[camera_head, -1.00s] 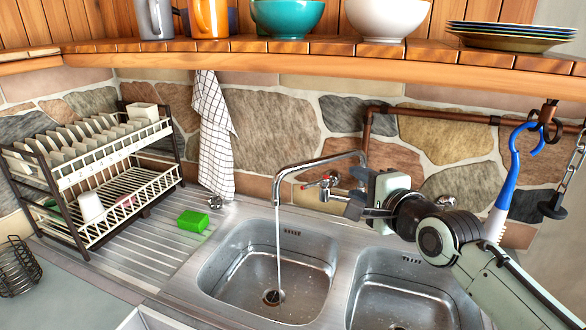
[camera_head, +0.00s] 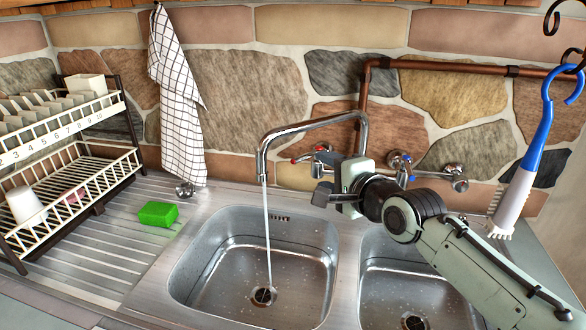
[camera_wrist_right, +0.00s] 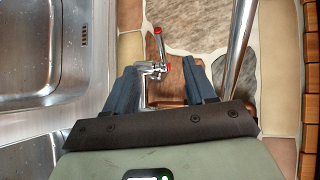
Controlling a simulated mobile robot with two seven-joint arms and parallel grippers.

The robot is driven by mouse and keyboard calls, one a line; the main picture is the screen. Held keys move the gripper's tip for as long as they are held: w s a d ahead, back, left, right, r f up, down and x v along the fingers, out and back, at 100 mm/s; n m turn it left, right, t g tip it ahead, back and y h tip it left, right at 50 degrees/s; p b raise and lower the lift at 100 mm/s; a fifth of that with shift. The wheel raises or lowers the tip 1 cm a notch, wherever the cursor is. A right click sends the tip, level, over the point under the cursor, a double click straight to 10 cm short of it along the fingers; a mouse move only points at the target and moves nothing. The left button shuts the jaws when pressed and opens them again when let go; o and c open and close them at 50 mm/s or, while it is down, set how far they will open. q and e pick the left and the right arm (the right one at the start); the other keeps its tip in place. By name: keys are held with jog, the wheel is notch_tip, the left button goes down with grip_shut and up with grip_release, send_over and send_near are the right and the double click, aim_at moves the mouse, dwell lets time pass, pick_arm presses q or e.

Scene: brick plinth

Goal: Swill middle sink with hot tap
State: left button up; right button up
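Two steel basins show in the head view: the left basin (camera_head: 215,255) and the right basin (camera_head: 410,285). I cannot tell from the markings which counts as middle. A thin stream of water falls from the curved spout (camera_head: 310,125) into the left basin, near its drain. The red-marked tap (camera_head: 310,155) sits on the wall behind; it also shows in the wrist view (camera_wrist_right: 157,62). My right gripper (camera_head: 322,193) is in front of and below this tap. In the wrist view its fingers (camera_wrist_right: 162,80) are apart, with the tap between and beyond them. My left gripper is out of view.
A green sponge (camera_head: 157,214) lies on the ribbed drainboard (camera_head: 110,245). A dish rack (camera_head: 100,180) stands at left. A checked towel (camera_head: 178,110) hangs on the wall. A blue-handled brush (camera_head: 535,130) hangs at right. A blue-marked tap (camera_head: 402,165) is right of the spout.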

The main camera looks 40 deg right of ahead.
aim_at(301, 160)
jog(key=x, duration=1.4)
jog(key=shift+r, duration=0.1)
grip_shut()
